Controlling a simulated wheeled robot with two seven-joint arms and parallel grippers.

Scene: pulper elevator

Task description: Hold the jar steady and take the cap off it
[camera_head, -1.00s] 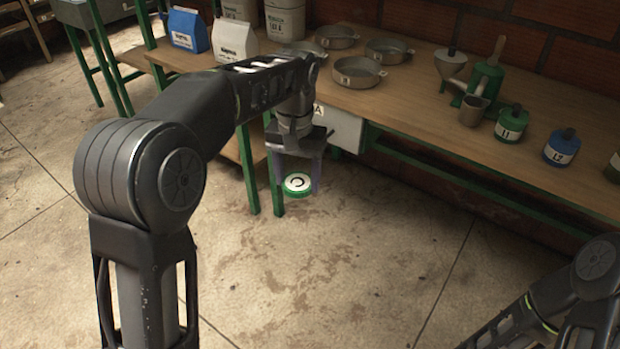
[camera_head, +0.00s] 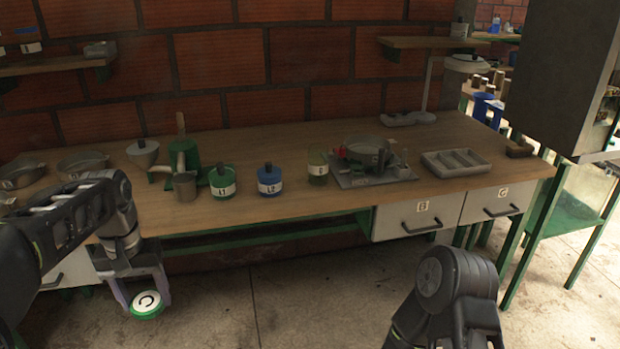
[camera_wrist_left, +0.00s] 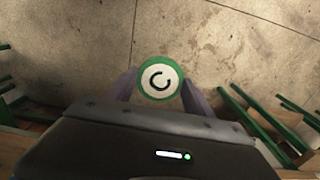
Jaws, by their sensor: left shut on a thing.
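My left gripper (camera_head: 136,291) hangs in front of the bench, over the floor. It is shut on a round green-rimmed piece with a white top and a dark curved mark (camera_head: 146,304). The same round piece shows between the fingers in the left wrist view (camera_wrist_left: 160,79). I see mostly its top and a short green side, so I cannot tell whether it is a cap alone or a capped jar. My right arm shows at the lower right, but its gripper is out of view.
The bench (camera_head: 270,212) holds a green jar marked L1 (camera_head: 222,184), a blue jar marked L2 (camera_head: 269,182), a greenish jar (camera_head: 318,169), a metal tray with parts (camera_head: 352,178) and a divided tray (camera_head: 455,163). The bench front between the jars and the edge is clear.

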